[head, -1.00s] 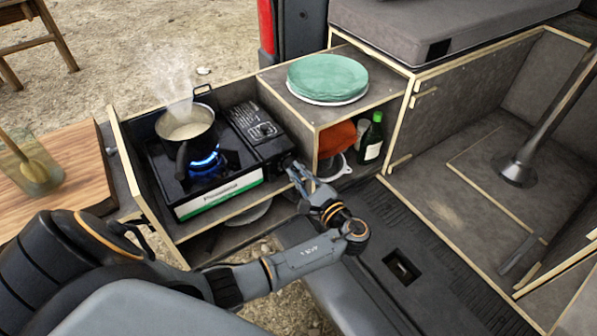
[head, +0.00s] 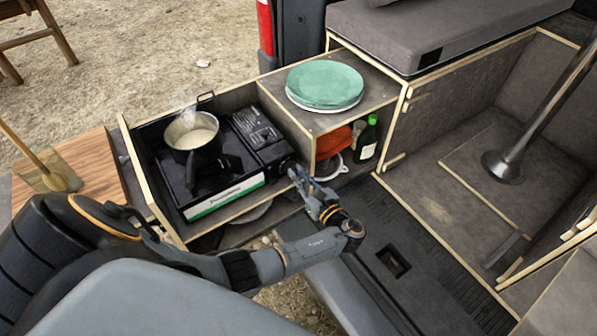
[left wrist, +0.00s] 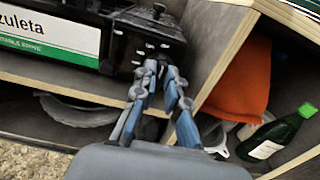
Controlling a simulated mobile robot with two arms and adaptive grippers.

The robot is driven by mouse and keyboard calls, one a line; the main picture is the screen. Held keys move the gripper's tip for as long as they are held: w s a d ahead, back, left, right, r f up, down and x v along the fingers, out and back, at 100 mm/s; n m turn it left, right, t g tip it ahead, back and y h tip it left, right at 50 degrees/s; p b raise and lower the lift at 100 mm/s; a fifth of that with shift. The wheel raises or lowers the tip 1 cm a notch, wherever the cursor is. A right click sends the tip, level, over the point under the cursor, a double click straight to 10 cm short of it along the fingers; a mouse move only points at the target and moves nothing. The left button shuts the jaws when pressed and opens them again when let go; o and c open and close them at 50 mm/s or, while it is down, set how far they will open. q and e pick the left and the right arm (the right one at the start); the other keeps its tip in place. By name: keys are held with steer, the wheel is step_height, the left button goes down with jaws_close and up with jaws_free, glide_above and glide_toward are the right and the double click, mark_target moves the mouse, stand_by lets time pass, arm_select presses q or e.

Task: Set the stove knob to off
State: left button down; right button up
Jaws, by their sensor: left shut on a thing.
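The black camping stove (head: 222,170) sits in the wooden pull-out box, with a green and white label on its front; it also shows in the left wrist view (left wrist: 112,40). No flame shows at its burner now. A pot (head: 191,138) of pale liquid stands on it with a little steam. My left gripper (head: 295,172) is at the stove's front right corner. In the left wrist view its fingertips (left wrist: 160,70) are shut on the stove knob, which they mostly hide. My right gripper is not in view.
A shelf right of the stove carries green plates (head: 325,84). Below are an orange cloth (head: 334,142) and a green bottle (head: 367,138). A wooden board (head: 92,170) with a utensil in a glass is at the left. The dark van floor (head: 400,225) is clear.

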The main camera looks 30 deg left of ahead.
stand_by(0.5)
arm_select(q)
steer(key=c, duration=1.4)
jaws_free()
steer(key=v, duration=1.2)
